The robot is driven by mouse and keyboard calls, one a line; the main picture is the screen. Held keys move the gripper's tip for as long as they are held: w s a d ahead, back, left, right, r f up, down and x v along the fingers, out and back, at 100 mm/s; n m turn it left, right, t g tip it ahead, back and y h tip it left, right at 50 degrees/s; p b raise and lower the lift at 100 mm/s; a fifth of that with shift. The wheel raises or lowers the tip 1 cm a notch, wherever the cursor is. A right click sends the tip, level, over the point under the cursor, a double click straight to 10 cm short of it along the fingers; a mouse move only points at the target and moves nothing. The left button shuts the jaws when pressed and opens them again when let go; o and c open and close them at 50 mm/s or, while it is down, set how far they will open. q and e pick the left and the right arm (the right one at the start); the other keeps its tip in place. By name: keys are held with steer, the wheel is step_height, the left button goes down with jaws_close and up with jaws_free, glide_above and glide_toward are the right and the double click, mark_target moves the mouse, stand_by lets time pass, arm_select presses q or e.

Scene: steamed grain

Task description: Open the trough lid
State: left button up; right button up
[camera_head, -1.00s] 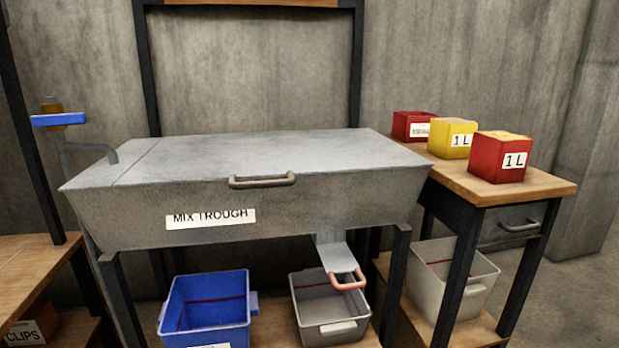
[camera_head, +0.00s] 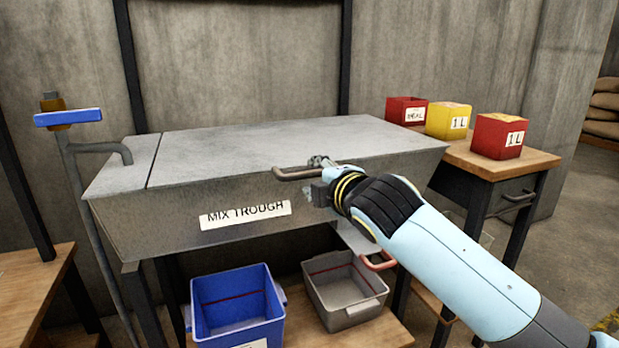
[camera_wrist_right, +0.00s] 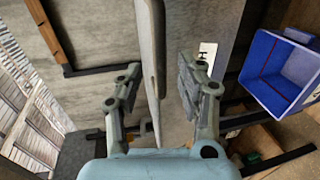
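The mix trough (camera_head: 160,222) is a grey metal box with a white label. Its flat lid (camera_head: 260,145) lies closed on top. The lid's bar handle (camera_head: 297,173) is on the front edge. My right gripper (camera_head: 318,178) is at the right end of this handle, with its fingers partly hidden by the wrist. In the right wrist view the fingers (camera_wrist_right: 157,95) are spread apart, with the pale lid edge (camera_wrist_right: 148,50) running between them. I cannot tell whether they touch the handle. My left gripper is not in view.
A blue bin (camera_head: 236,305) and a grey bin (camera_head: 345,290) stand below the trough. A side table (camera_head: 535,162) at right carries red and yellow boxes (camera_head: 447,120). A tap with a blue lever (camera_head: 68,117) stands at left. A dark frame post (camera_head: 345,60) rises behind the trough.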

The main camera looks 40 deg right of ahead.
mark_target(311, 176)
steer(key=x, duration=0.4)
jaws_close()
steer(key=shift+f, duration=0.1)
steer(key=shift+w+f, duration=0.1)
stand_by(0.4)
